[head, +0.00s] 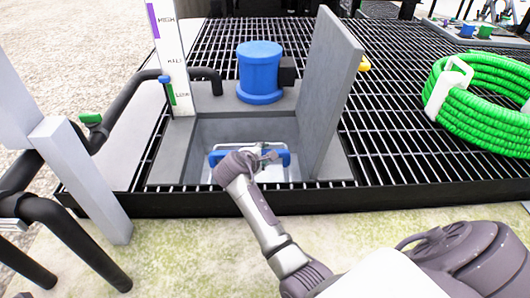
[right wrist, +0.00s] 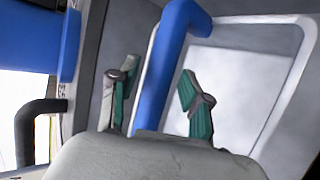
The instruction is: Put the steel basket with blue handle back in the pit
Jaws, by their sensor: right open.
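The steel basket (head: 268,174) with its blue handle (head: 217,158) sits inside the grey square pit (head: 168,160), its top below the pit's rim. My right gripper (head: 268,156) reaches down over the pit at the handle. In the right wrist view, the open right gripper (right wrist: 158,76) has one green-padded finger on each side of the blue handle (right wrist: 163,72). I cannot tell whether either finger touches it. The basket's pale frame (right wrist: 250,19) shows behind. My arm hides part of the basket's front. My left gripper is not in view.
The grey pit lid (head: 329,90) stands upright at the pit's right edge. A blue pump (head: 260,72) stands behind the pit. A white level gauge (head: 168,50) and black pipes (head: 125,105) are on the left. A green hose coil (head: 480,105) lies on the grating at right.

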